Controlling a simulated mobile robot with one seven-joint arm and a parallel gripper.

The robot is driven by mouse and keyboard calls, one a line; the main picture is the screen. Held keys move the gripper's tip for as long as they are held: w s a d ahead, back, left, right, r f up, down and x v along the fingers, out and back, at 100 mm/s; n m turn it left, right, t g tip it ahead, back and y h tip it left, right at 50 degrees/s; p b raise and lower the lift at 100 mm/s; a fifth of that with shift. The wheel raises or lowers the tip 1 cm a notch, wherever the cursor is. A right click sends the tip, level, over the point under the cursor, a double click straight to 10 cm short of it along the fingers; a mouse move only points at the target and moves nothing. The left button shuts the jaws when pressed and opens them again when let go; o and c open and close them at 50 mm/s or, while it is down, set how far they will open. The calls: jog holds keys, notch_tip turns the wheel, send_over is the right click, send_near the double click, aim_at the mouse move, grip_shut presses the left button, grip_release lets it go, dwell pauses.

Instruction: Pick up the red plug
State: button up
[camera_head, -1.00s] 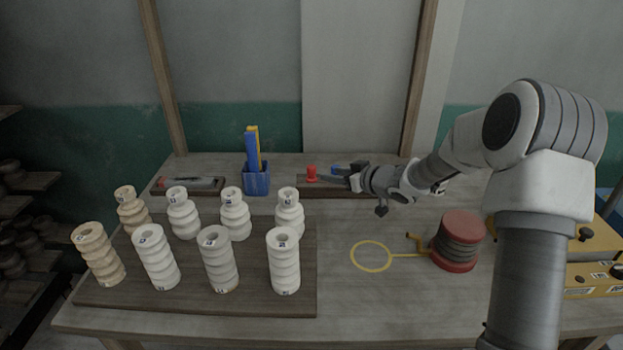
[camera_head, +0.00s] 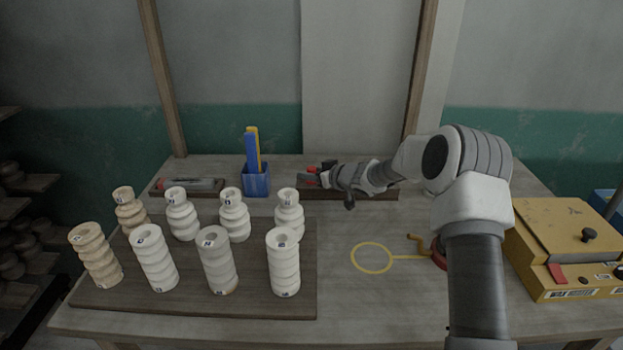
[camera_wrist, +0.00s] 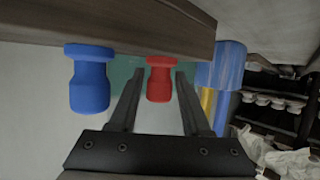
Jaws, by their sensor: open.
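The red plug (camera_wrist: 160,78) shows in the wrist view between the two open fingers of my gripper (camera_wrist: 156,82), near their tips. No clear grip on it is visible. In the head view only a little red of the plug (camera_head: 311,170) shows, partly hidden by my gripper (camera_head: 307,175) at the dark wooden strip (camera_head: 350,193) at the back of the table. A blue plug (camera_wrist: 90,80) is beside the red one in the wrist view, outside the fingers. In the head view my arm hides the blue plug.
A blue holder (camera_head: 256,184) with blue and yellow sticks stands left of my gripper. Several ribbed white and tan pieces stand on a board (camera_head: 200,298) at front left.

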grip_shut()
jog(key=shift+r, duration=0.15)
